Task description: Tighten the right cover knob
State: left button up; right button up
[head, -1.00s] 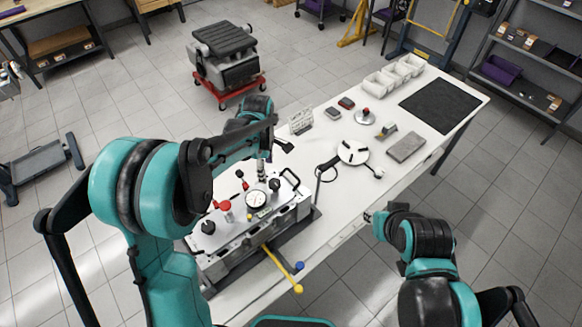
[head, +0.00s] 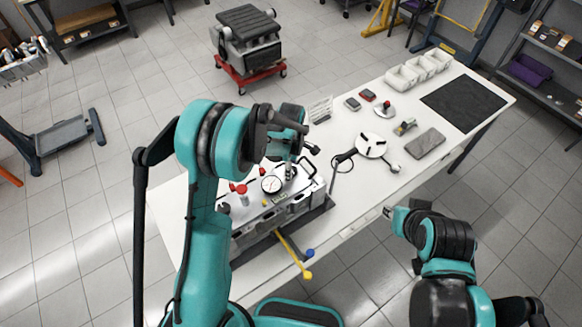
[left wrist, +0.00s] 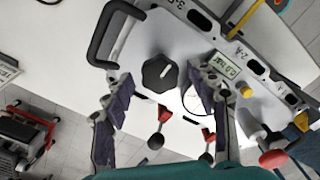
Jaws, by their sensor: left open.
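A black round cover knob (left wrist: 160,73) with a pale pointer line sits on the grey fixture plate (left wrist: 260,40) in the left wrist view, near a black bar handle (left wrist: 103,38). My left gripper (left wrist: 159,78) is open and empty, its dark fingers spread on either side of the knob in that view; contact cannot be told. In the head view my left gripper (head: 290,172) is over the right end of the fixture (head: 285,212), hiding the knob. My right gripper (head: 388,212) is off the table's front edge; its finger opening is too small to tell.
A dial gauge (head: 271,185) and a red knob (head: 240,189) stand left of my left gripper. A yellow-ended lever (head: 307,274) sticks out in front. A white round plate (head: 371,146), a grey block (head: 425,143) and white bins (head: 402,78) lie farther right on the table.

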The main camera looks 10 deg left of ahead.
pick_arm(q)
jog(key=shift+c, duration=0.3)
jog(key=c, duration=1.1)
